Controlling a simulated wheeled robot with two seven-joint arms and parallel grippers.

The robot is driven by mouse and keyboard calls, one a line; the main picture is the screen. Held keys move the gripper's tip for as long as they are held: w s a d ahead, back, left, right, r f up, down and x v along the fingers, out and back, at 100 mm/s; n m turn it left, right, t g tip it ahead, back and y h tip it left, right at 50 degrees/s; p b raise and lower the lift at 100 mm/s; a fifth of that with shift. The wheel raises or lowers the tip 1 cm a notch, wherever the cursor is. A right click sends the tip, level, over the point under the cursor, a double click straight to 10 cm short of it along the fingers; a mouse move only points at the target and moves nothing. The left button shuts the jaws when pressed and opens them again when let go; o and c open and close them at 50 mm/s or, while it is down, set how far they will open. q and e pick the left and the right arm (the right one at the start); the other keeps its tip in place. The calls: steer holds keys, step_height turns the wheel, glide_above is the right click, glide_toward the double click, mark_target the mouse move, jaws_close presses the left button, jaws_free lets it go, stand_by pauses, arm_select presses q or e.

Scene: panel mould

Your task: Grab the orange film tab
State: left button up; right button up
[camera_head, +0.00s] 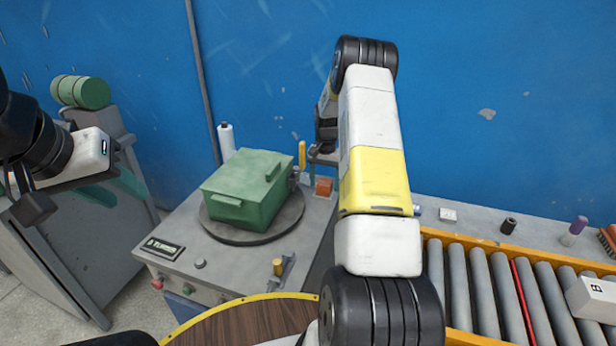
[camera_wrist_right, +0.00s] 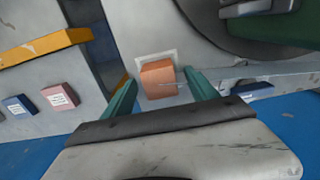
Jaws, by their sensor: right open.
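The orange film tab (camera_wrist_right: 158,80) is a small orange block on a pale square plate in the right wrist view. In the head view it is a small orange-red patch (camera_head: 324,187) at the right rear of the grey machine top. My right gripper (camera_wrist_right: 163,77) is open, with one teal finger on each side of the tab. Whether the fingers touch it I cannot tell. In the head view my right gripper (camera_head: 324,157) is partly hidden by my arm. My left gripper (camera_head: 85,185) is at the far left, away from the tab; its jaw opening is unclear.
A green lidded box (camera_head: 245,195) stands on a dark round turntable (camera_head: 285,222) left of the tab. A white bottle (camera_head: 226,140) and a yellow handle (camera_head: 302,153) stand behind. A roller conveyor (camera_head: 480,280) with a white box (camera_head: 594,299) lies right.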

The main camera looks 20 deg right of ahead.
jaws_close()
steer(key=shift+r, duration=0.1)
